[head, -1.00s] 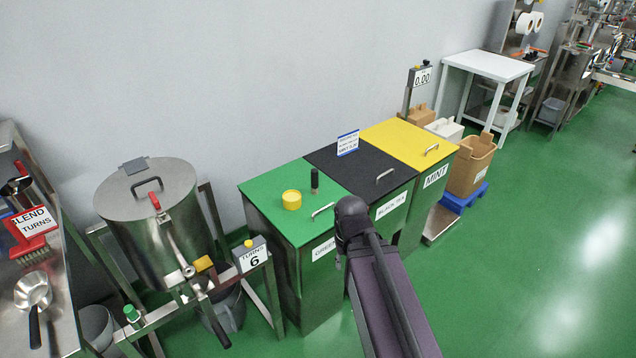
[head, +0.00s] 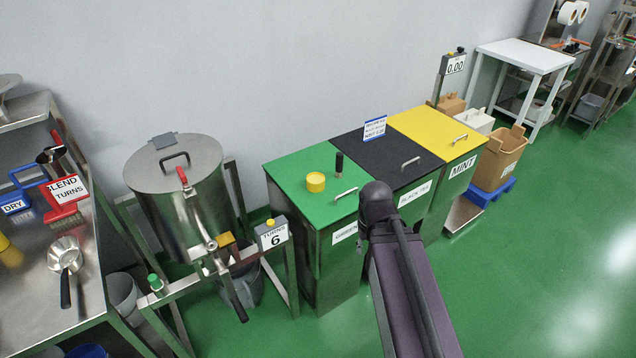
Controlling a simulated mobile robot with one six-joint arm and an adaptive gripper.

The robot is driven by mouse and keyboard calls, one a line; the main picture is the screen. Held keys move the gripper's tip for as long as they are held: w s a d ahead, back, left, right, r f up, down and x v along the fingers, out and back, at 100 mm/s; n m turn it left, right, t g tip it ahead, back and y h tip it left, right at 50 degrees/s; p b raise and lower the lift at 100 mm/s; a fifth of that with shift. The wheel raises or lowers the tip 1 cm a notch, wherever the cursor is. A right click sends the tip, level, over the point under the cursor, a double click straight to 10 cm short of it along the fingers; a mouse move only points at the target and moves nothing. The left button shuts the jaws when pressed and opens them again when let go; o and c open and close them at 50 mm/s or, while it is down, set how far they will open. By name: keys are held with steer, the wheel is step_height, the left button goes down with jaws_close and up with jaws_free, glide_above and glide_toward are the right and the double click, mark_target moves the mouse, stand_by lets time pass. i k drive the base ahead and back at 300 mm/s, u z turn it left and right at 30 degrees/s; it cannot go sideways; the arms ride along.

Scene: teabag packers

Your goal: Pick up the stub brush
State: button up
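I cannot tell for sure which thing is the stub brush. A short dark upright handle (head: 339,163) stands on the green bin lid (head: 290,175), next to a yellow round tub (head: 316,182). It is too small to show any bristles. A red piece with what look like bristles below it (head: 64,218) is on the steel table at the left, by the "BLEND TURNS" sign (head: 68,190). My arm reaches up from the bottom in front of the bins. My gripper is not visible.
A black lid (head: 370,150) and a yellow lid (head: 425,130) adjoin the green one. A steel drum (head: 180,210) on a frame stands between the bins and the steel table (head: 30,300). A scoop (head: 65,262) lies on that table. Green floor is open at right.

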mark_target(339, 155)
steer(key=k, duration=1.35)
steer(key=u, duration=0.35)
steer(key=i, duration=1.95)
steer(key=z, duration=0.55)
